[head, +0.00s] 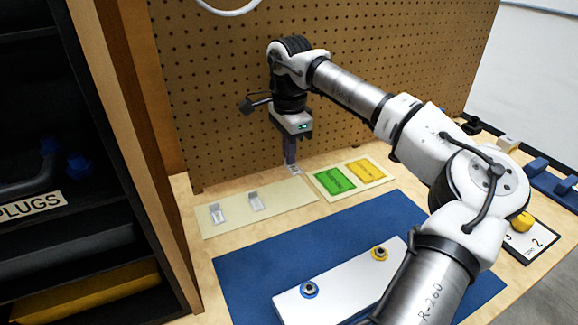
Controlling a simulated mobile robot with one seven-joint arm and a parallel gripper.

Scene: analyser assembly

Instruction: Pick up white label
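My gripper (290,158) points straight down at the back of the bench, over the right end of a cream strip (282,203). Its fingers are small and seen edge-on, so I cannot tell whether they are open or shut. A small whitish piece (296,171) shows just under the fingertips, partly hidden; contact is unclear. Two similar pale, whitish label-like pieces stand on the strip, one at the left (217,214) and one at the middle (255,202). Which piece is the white label is too small to tell.
A cream card right of the strip holds a green label (335,181) and a yellow label (364,171). A blue mat (255,262) bears a white panel (335,291) with blue and yellow ringed fittings. A pegboard (220,100) rises close behind; a shelf unit (130,130) stands left.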

